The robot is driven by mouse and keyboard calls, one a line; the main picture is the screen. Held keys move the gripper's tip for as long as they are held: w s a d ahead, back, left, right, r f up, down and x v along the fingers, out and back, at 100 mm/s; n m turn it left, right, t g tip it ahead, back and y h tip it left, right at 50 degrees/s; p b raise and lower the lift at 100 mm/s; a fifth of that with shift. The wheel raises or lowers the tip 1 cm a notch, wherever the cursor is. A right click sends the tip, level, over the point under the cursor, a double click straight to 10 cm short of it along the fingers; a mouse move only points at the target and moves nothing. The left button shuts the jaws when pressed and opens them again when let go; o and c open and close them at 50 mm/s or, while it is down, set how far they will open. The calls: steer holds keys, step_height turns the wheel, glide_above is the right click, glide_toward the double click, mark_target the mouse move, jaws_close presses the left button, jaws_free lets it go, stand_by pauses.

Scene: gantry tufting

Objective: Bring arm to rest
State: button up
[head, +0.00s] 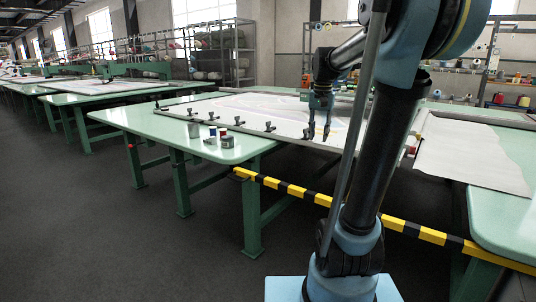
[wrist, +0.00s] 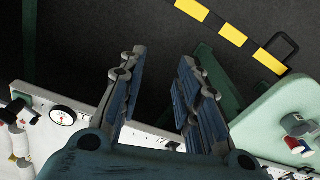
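My gripper (head: 318,137) hangs from my raised blue and black arm in the head view, fingers pointing down. It is near the front edge of the white cloth on the green table (head: 130,115). In the wrist view my gripper (wrist: 160,70) has its two blue fingers apart, with only dark floor showing between them. It is open and empty. My arm hides part of the table and cloth behind it.
Black clamps (head: 270,127) line the edge of the white cloth (head: 245,108). Small thread spools (head: 222,133) stand near the table's corner. A yellow and black striped bar (head: 295,191) runs in front. A pale sheet (head: 470,155) lies at right. The floor at left is clear.

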steer(key=s+f+n+t, duration=0.1)
steer(key=s+f+n, duration=0.3)
steer(key=s+f, duration=1.7)
steer(key=s, duration=0.3)
steer(key=shift+s+f, duration=0.3)
